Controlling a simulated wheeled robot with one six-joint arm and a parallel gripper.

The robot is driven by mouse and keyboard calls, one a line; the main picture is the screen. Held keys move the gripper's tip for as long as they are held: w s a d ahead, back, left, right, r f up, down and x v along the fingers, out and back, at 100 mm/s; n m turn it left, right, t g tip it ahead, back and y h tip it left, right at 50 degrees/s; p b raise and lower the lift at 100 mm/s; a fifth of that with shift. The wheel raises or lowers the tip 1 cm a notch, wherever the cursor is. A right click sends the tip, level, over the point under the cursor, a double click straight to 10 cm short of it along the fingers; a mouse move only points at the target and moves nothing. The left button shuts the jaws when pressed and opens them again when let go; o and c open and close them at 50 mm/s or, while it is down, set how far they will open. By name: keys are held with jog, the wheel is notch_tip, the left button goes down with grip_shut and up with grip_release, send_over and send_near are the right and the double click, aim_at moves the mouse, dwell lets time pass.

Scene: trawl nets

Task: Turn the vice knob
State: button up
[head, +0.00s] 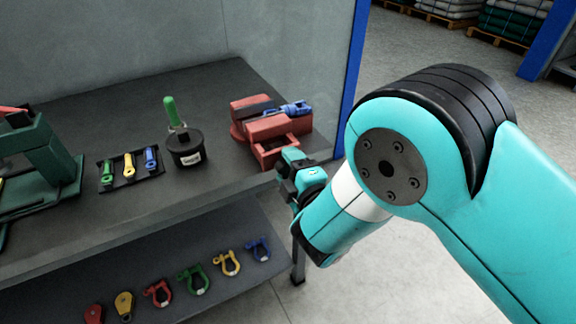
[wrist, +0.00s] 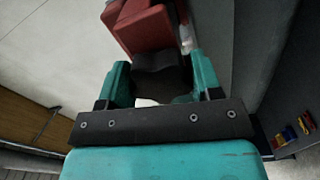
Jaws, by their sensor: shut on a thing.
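The red vice (head: 278,128) sits at the right end of the dark workbench, with a blue part (head: 290,109) lying at its jaws. My gripper (head: 286,163) is at the near end of the vice, at the bench's front edge. In the wrist view the red vice body (wrist: 146,28) is at the top, and the dark vice knob (wrist: 160,64) stands between the two teal fingers of my gripper (wrist: 161,82). The gripper is shut on the knob. In the head view my fingers hide most of the knob.
On the workbench (head: 215,190) stand a black pot (head: 186,150) with a green-handled tool, a tray (head: 131,172) with green, yellow and blue pieces, and a green machine (head: 48,160) at left. Several coloured shackles lie on the lower shelf (head: 230,285). A blue post (head: 354,75) rises behind the vice.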

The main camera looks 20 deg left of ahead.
jog(key=shift+f+m+b, duration=0.1)
jog(key=shift+m+b, duration=0.2)
jog(key=m+b, duration=0.3)
jog(key=m, duration=0.1)
jog(key=shift+s+a+m+b, duration=0.1)
jog(key=shift+m+b, duration=0.85)
jog(key=shift+m, duration=0.15)
jog(key=o, duration=0.9)
jog(key=shift+r, duration=0.2)
jog(key=shift+f, duration=0.15)
